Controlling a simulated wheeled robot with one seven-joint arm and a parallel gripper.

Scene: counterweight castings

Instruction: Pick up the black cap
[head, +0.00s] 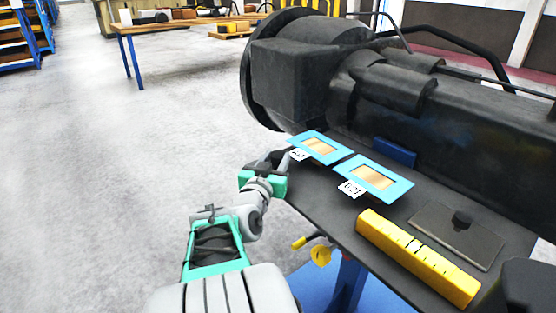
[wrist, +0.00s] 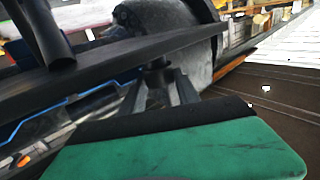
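Two blue frames with tan centres (head: 319,148) (head: 373,178) and white labels lie on the dark table (head: 340,215). A long yellow block (head: 415,258) lies in front of the plate. A large black casting (head: 390,90) stands behind. The floor at left (head: 120,190) is clear.

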